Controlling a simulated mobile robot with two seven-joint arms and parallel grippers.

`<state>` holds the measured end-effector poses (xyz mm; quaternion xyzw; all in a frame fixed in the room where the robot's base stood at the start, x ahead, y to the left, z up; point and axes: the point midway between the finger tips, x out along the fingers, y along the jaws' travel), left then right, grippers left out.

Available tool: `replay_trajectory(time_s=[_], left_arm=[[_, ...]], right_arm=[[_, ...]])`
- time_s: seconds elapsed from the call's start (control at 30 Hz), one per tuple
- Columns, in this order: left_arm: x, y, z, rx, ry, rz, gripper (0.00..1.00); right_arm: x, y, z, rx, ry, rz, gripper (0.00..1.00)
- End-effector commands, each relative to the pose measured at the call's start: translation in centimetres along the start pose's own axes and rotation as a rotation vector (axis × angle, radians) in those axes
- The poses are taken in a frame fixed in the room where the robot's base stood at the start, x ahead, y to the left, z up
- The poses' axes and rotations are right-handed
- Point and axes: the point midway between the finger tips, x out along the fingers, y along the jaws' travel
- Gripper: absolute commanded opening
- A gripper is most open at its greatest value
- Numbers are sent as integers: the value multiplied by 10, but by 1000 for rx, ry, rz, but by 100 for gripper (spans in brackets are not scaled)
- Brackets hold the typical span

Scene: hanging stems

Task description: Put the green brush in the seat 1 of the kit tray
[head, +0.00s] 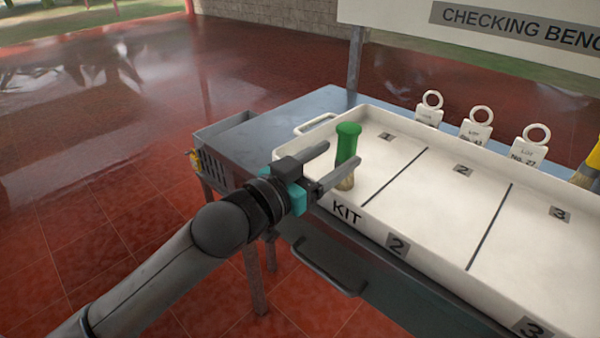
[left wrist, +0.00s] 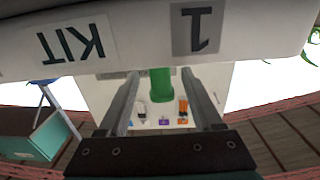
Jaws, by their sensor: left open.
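The green brush (head: 347,140) stands upright, bristles down, in the seat marked 1 of the white kit tray (head: 425,243), near the tray's left front wall. Its bristles appear to rest on the tray floor. My left gripper (head: 342,157) is open, with one finger on each side of the brush; one finger crosses in front of its lower part. In the left wrist view the green handle (left wrist: 161,85) shows between the two fingers (left wrist: 160,88), with gaps on both sides. My right gripper is not in view.
The tray sits on a grey-blue bench (head: 330,98). Dark lines divide its seats; seats 2 and 3 look empty where visible. Several white ring-topped tags (head: 475,124) stand along the back edge. A yellow object (head: 594,158) is cut off at the right edge.

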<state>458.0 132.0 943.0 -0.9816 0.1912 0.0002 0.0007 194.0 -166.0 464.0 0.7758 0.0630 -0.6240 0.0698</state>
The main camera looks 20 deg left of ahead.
Motion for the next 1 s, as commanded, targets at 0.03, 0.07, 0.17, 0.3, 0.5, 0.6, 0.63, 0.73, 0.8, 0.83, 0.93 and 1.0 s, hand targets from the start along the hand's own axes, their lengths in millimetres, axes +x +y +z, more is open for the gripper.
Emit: replay_trajectory(time_s=[0.03,0.07,0.17,0.3,0.5,0.6,0.63,0.73,0.8,0.83,0.93,1.0], left_arm=[[-7,0,0,0,-2,0,67],[-11,0,0,0,-3,0,67],[-23,1,0,0,-4,1,67],[-39,0,0,-1,-3,-1,67],[-60,0,0,-2,-3,0,67],[-69,0,0,-2,-2,-1,67],[-71,0,0,-2,-2,0,67],[-77,0,0,-1,-2,0,67],[-79,0,0,-1,-1,0,67],[-80,0,0,-1,-1,0,67],[-82,0,0,0,0,1,67],[-82,0,0,0,1,1,67]], right_arm=[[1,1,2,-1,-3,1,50],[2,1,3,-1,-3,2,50],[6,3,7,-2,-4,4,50],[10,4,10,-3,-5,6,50],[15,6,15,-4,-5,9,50],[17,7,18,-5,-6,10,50],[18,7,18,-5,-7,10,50],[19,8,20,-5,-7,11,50],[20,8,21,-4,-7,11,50],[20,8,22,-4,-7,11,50],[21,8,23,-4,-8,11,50],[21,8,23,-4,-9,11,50]])
